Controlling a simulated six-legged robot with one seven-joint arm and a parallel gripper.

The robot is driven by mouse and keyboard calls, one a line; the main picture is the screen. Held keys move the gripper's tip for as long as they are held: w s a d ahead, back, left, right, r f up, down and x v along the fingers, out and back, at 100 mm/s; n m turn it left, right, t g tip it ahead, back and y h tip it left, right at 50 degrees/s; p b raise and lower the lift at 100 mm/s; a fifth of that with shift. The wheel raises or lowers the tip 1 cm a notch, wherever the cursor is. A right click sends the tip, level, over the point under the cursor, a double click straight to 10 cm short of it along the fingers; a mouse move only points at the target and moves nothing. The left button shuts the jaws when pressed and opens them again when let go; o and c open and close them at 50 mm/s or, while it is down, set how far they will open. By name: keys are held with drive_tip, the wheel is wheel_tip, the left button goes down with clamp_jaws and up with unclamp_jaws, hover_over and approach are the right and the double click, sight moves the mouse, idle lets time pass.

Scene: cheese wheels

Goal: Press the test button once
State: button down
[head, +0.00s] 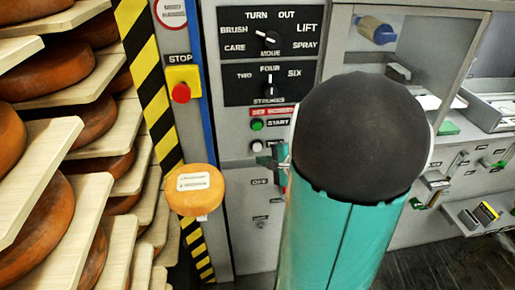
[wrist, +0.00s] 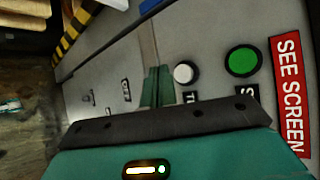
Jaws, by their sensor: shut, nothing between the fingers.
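The test button is the white round button (head: 257,146) on the grey control panel, just below the green start button (head: 257,125). In the wrist view the white button (wrist: 185,73) sits just right of my fingertips, its label mostly hidden behind my gripper and only its first letter, T, showing. My gripper (wrist: 158,80) is shut and empty, its green fingers pointing at the panel. In the head view my gripper (head: 272,161) shows just below and right of the white button, partly hidden by my arm. I cannot tell whether the fingertips touch the panel.
The green button (wrist: 243,61) and a red "SEE SCREEN" sign (wrist: 288,95) lie further right in the wrist view. Two black dials (head: 270,40) sit above, and a red stop button (head: 181,93) is left.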

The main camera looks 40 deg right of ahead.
drive_tip(key=shift+s+a, duration=0.75)
drive_tip(key=shift+s, duration=0.3)
